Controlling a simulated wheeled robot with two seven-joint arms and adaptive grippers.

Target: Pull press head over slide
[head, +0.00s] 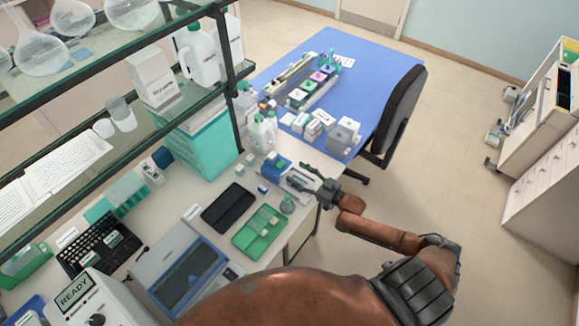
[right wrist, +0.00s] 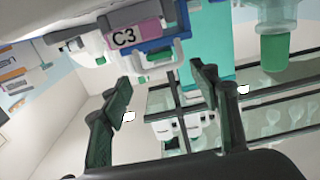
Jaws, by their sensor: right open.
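My right gripper (head: 304,179) is open and empty beside a small blue and white device (head: 276,168) near the right edge of the white bench. In the right wrist view, my right gripper's two fingers (right wrist: 162,92) are spread apart. Above them in that picture is a blue-edged part with a grey-white loop (right wrist: 140,57), apparently the press head. A pink and white slide label reading C3 (right wrist: 130,37) sits against the blue edge. The fingers do not touch the loop as far as I can see. The rest of the slide is hidden. My left gripper is not in view.
A green tray (head: 258,231), a black tray (head: 228,207) and a small flask (head: 287,204) stand near the device. White bottles (head: 262,133) are behind it. A blue table (head: 364,87) with racks lies beyond. Glass shelves overhang the bench at left.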

